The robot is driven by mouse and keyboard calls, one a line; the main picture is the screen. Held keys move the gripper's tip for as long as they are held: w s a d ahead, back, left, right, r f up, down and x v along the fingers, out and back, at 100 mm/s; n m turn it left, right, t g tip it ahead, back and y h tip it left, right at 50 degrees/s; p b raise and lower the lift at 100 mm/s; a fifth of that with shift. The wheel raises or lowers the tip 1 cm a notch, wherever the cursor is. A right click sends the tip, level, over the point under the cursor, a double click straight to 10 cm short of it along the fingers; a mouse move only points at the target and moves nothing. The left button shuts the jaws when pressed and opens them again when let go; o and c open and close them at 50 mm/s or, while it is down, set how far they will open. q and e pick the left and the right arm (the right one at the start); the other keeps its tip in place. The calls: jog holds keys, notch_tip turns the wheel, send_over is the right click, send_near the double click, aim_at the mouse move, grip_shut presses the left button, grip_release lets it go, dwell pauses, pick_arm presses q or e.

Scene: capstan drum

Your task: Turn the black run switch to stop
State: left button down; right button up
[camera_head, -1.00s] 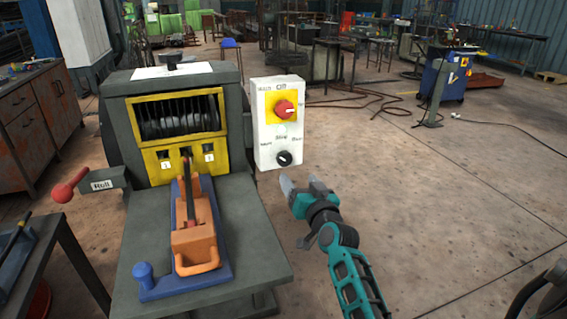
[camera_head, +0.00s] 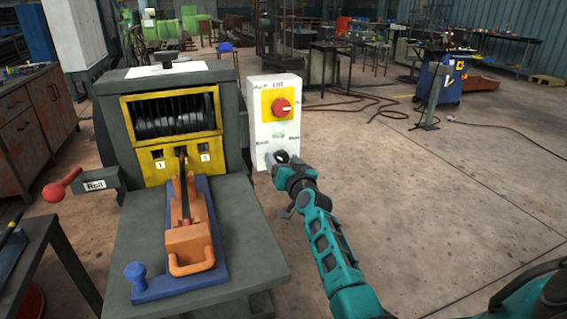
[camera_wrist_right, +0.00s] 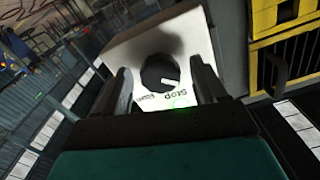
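The black run switch (camera_head: 281,156) is a round knob low on the white control box (camera_head: 258,130). In the head view my right gripper (camera_head: 279,162) is in front of it and partly hides it. In the right wrist view my right gripper (camera_wrist_right: 163,84) is open, one finger on each side of the black knob (camera_wrist_right: 157,72); I cannot tell whether they touch it. A white mark on the knob sits at its lower right there, near the upside-down word "Stop" (camera_wrist_right: 174,96). The exact setting is unclear. My left gripper is not in view.
A red knob on a yellow plate (camera_head: 281,106) and a pale green button (camera_head: 278,129) are above the switch.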

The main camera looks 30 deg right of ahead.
jog(key=c, duration=1)
jog(key=shift+c, duration=0.2)
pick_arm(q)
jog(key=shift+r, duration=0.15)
pick_arm(e)
jog(key=shift+m, duration=0.3)
jog(key=m+p, duration=0.1)
jog(key=m, duration=0.2)
jog(key=shift+m, duration=0.3)
jog(key=m, duration=0.3)
jog(key=shift+p, duration=0.3)
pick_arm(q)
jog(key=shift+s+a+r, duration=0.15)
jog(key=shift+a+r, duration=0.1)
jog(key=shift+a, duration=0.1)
pick_arm(e)
jog(key=shift+m, duration=1.2)
jog(key=o, duration=1.1)
jog(key=shift+c, duration=0.2)
